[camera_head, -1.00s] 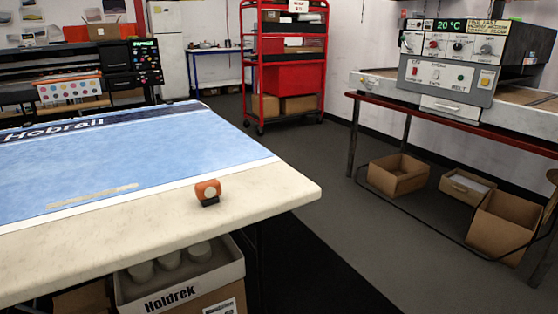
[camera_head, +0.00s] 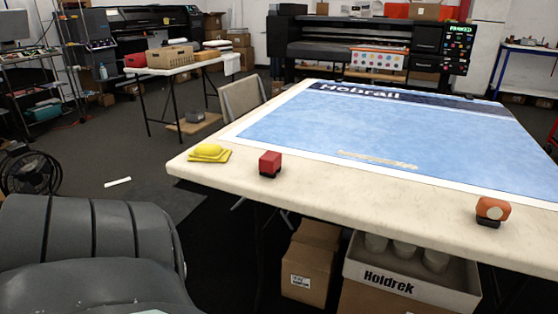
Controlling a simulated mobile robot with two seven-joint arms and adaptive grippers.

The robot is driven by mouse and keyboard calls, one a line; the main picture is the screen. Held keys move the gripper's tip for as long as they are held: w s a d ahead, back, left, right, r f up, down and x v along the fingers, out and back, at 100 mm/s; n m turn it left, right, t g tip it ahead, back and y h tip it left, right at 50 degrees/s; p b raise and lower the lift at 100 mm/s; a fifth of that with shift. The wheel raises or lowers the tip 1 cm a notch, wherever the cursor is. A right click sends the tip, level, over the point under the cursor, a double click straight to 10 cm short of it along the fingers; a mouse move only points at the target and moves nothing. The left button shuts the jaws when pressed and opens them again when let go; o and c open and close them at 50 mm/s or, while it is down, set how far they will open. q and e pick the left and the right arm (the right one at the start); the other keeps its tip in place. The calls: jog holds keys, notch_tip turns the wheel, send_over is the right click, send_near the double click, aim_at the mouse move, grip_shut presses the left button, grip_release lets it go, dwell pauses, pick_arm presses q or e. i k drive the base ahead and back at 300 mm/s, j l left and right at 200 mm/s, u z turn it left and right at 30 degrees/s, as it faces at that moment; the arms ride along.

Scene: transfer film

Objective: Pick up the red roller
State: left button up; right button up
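A red block-shaped object (camera_head: 270,162) with a dark base stands on the near edge of the pale table (camera_head: 330,198), left of centre. An orange-red rounded object (camera_head: 493,209) with a pale round face and a dark base stands on the same table, further right. I cannot tell for certain from their shapes which one is the red roller. Nothing is touching either object. Neither of my grippers is in view.
A yellow object (camera_head: 209,152) lies at the table's left corner. A blue printed sheet (camera_head: 380,135) covers much of the tabletop. Boxes (camera_head: 310,265) stand below. A large dark ribbed form (camera_head: 85,245), unclear to me, fills the lower left. Floor (camera_head: 110,160) is open left of the table.

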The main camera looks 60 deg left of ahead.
aim_at(270, 163)
jog(key=i+j+u, duration=0.1)
jog(key=j, duration=0.2)
jog(key=i+j+u, duration=0.15)
jog(key=j, duration=0.15)
jog(key=j+u, duration=0.1)
jog(key=j, duration=0.2)
jog(key=i+j+u, duration=0.15)
jog(key=j, duration=0.2)
jog(key=j+u, duration=0.1)
jog(key=j, duration=0.3)
jog(key=i+j+u, duration=0.15)
jog(key=j, duration=0.2)
